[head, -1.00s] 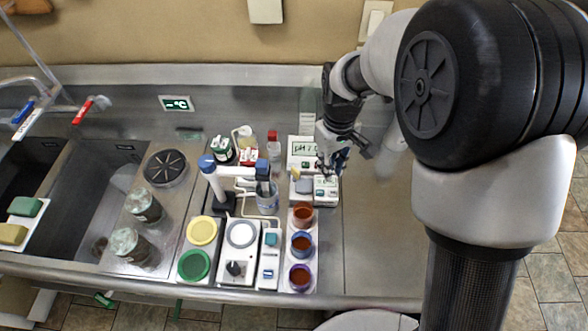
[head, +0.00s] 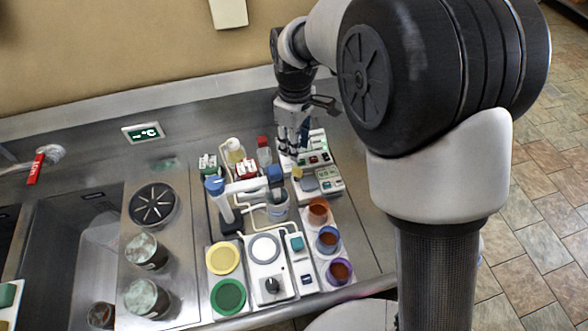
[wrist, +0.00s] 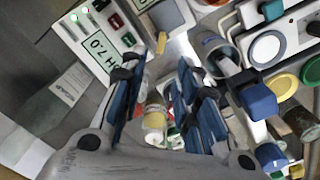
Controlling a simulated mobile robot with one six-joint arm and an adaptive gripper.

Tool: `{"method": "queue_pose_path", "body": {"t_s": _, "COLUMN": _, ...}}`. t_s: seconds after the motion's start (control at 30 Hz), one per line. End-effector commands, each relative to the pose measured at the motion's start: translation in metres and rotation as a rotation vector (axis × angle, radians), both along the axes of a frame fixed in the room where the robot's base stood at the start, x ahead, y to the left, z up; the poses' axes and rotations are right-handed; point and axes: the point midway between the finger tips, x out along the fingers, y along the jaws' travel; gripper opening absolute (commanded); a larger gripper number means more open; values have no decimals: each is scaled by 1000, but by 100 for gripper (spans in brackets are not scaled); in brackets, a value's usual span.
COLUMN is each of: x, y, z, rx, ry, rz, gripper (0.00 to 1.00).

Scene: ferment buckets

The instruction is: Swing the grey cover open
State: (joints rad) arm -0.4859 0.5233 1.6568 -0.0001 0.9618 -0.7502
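The grey cover (head: 309,183) is a small flat flap on a white instrument (head: 328,180) with green buttons. It looks shut, with a yellow piece (head: 297,172) at its back left edge. In the wrist view the cover (wrist: 168,15) and the yellow piece (wrist: 161,43) show near the top. My gripper (head: 292,151) is above the left part of the pH meter, behind and left of the cover. In the wrist view my gripper (wrist: 158,95) has its blue-padded fingers apart, with nothing held between them. It does not touch the cover.
The pH meter (head: 316,145) stands just behind the instrument. A red-capped bottle (head: 264,154), a blue-and-white stand (head: 235,187) and a cup (head: 277,207) are to the left. Several coloured cups, such as an orange one (head: 318,208), are in front. The counter right of the instruments is mostly clear.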

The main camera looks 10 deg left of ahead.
Motion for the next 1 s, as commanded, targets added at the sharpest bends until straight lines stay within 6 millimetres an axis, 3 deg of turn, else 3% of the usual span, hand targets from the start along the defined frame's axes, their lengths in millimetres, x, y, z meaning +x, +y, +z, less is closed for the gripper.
{"method": "queue_pose_path", "body": {"t_s": 0.03, "x": -1, "y": 0, "z": -15, "rx": -2, "ry": 4, "rz": 0, "gripper": 29}}
{"method": "queue_pose_path", "body": {"t_s": 0.2, "x": -1, "y": -1, "z": -52, "rx": -2, "ry": 4, "rz": 0, "gripper": 29}}
{"method": "queue_pose_path", "body": {"t_s": 0.5, "x": 0, "y": 0, "z": -96, "rx": -1, "ry": 1, "rz": -1, "gripper": 29}}
{"method": "queue_pose_path", "body": {"t_s": 0.9, "x": 0, "y": 0, "z": -103, "rx": 1, "ry": -1, "rz": -1, "gripper": 29}}
{"method": "queue_pose_path", "body": {"t_s": 1.0, "x": 0, "y": 0, "z": -103, "rx": 0, "ry": 0, "rz": -1, "gripper": 24}}
